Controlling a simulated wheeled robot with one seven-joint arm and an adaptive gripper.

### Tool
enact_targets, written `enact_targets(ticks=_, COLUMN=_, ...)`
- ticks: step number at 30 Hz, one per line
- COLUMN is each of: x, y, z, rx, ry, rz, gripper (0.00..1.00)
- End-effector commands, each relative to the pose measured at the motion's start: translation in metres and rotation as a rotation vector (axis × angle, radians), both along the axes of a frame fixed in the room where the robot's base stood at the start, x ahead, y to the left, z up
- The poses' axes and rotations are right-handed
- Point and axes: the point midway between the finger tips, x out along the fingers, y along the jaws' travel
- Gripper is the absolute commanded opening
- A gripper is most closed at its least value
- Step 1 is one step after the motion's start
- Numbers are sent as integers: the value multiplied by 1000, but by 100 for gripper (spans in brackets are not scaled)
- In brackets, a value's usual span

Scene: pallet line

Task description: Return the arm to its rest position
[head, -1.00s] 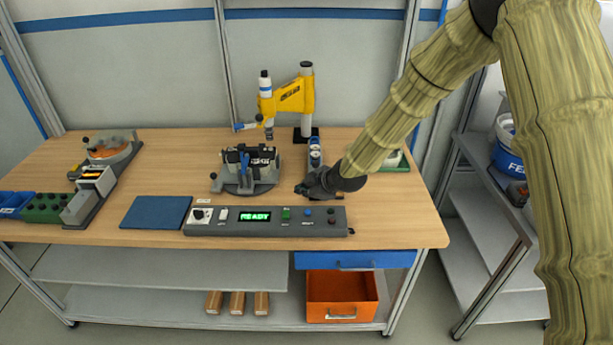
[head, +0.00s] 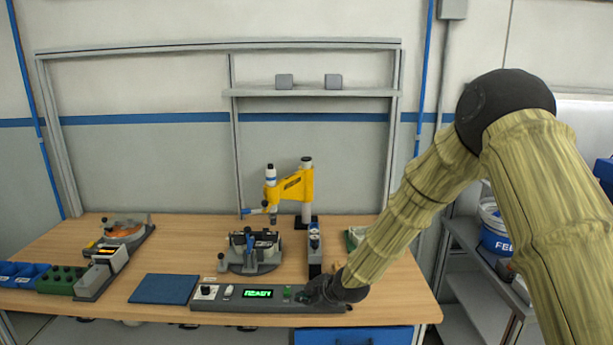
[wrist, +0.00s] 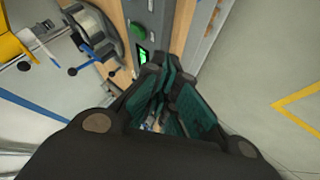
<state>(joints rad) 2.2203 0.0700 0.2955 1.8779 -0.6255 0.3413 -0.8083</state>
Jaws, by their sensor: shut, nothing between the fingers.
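My gripper (head: 318,290) is dark and sits at the end of my tan arm, over the right part of the control panel (head: 230,304) at the front of the bench. In the wrist view my gripper (wrist: 168,90) has its teal-padded fingers shut, with nothing between them. The panel's green button (wrist: 138,31) shows just beyond the fingers. The panel display (head: 258,294) is lit green with text like READY. The gripper hides the panel's right-hand buttons in the head view, and I cannot tell whether it touches the panel.
A fixture (head: 252,262) stands behind the panel, with a yellow press (head: 296,187) behind that. A side shelf with a blue-and-white bucket (head: 494,236) stands at the right.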

Motion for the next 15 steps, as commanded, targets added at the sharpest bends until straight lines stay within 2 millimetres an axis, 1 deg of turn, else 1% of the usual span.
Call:
enact_targets(ticks=2, x=0, y=2, z=0, rx=0, ry=0, rz=2, gripper=0)
enact_targets(ticks=3, x=-5, y=0, z=-9, rx=5, ry=17, rz=-10, gripper=0)
enact_targets(ticks=8, x=-20, y=-3, z=-31, rx=25, ry=66, rz=-48, gripper=0)
enact_targets(ticks=15, x=-53, y=-18, z=-74, rx=60, ry=166, rz=-140, gripper=0)
